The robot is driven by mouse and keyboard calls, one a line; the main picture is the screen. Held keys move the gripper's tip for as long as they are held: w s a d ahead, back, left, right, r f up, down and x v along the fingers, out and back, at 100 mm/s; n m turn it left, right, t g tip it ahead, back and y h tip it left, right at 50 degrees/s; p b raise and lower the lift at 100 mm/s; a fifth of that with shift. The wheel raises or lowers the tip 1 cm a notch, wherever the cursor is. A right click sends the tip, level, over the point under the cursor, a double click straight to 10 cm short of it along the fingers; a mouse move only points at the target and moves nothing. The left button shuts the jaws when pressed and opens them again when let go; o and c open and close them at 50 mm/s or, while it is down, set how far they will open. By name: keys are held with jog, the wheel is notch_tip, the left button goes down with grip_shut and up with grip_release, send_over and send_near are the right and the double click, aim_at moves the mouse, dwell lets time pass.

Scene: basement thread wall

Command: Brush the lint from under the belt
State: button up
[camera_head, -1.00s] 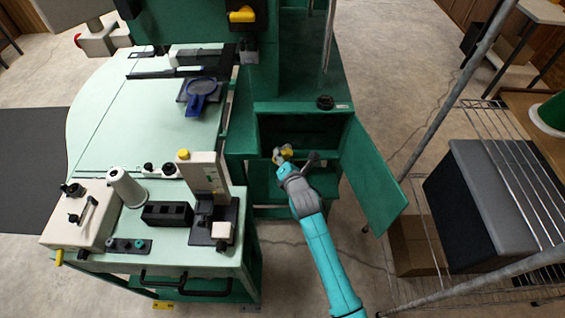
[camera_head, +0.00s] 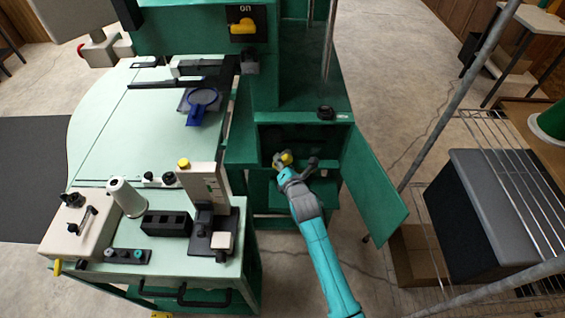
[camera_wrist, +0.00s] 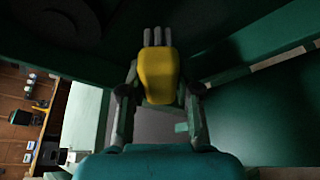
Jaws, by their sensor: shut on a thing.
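My gripper (camera_head: 283,160) is inside the open green cabinet (camera_head: 338,117), toward the left of its opening. It is shut on a yellow-handled brush (camera_head: 287,157). In the wrist view the brush (camera_wrist: 158,78) sits between both fingers, its grey bristles (camera_wrist: 157,37) pointing away from me into the dark interior. A dark round shape (camera_wrist: 75,15) shows faintly at the upper left there. I cannot make out the belt or any lint in the shadow, nor tell whether the bristles touch anything.
The cabinet's green door (camera_head: 376,185) stands open on the right. A wire rack (camera_head: 490,150) with a grey-topped dark box (camera_head: 505,175) is farther right. The pale green worktable (camera_head: 130,120), with machine parts and a white thread cone (camera_head: 126,197), is at the left.

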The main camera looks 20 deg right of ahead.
aim_at(312, 152)
jog(key=shift+w+d, duration=0.3)
jog(key=shift+w, duration=0.6)
jog(key=shift+s+d, duration=0.55)
jog(key=shift+d, duration=1.1)
jog(key=shift+s+d, duration=0.6)
jog(key=shift+d, duration=1.05)
jog(key=shift+s+d, duration=0.55)
jog(key=shift+d, duration=1.1)
jog(key=shift+s+d+r, duration=0.1)
jog(key=shift+s+d, duration=0.05)
jog(key=shift+d, duration=0.45)
jog(key=shift+s+d+r, duration=0.1)
jog(key=shift+d, duration=0.45)
jog(key=shift+w+a, duration=0.25)
jog(key=shift+s+a, duration=0.15)
jog(key=shift+a, duration=0.15)
jog(key=shift+a+f, duration=0.1)
jog(key=shift+a, duration=0.15)
